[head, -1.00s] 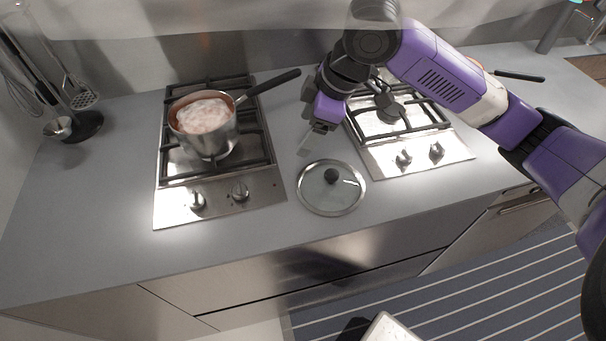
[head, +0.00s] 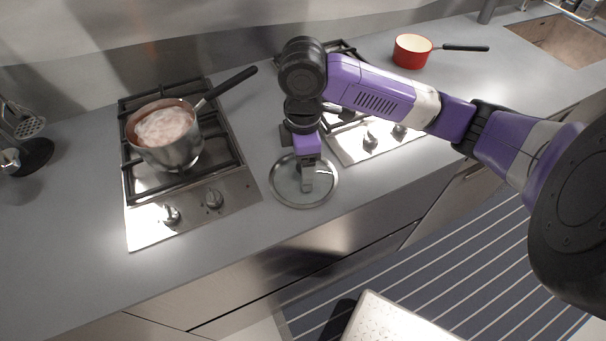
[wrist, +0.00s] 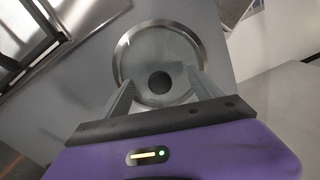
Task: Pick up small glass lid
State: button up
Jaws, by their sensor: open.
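The small glass lid (head: 284,191) lies flat on the grey counter between the two hobs, with a metal rim and clear glass. In the head view my gripper (head: 307,186) is over the lid and hides its knob. In the wrist view the lid (wrist: 128,50) shows almost whole, with its round black knob (wrist: 160,82) in the middle. There my gripper (wrist: 158,82) is open, with one finger on each side of the knob. I cannot tell whether the fingers touch the glass.
A steel pot (head: 172,152) with pale food stands on the left hob (head: 140,222). Its black handle points toward my arm. The right hob (head: 345,148) is partly behind my arm. A red pan (head: 411,52) stands at the back right. The counter's front edge is close to the lid.

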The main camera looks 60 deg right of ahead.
jog(key=shift+f, duration=0.35)
jog(key=shift+c, duration=0.4)
grip_shut()
jog(key=shift+f, duration=0.1)
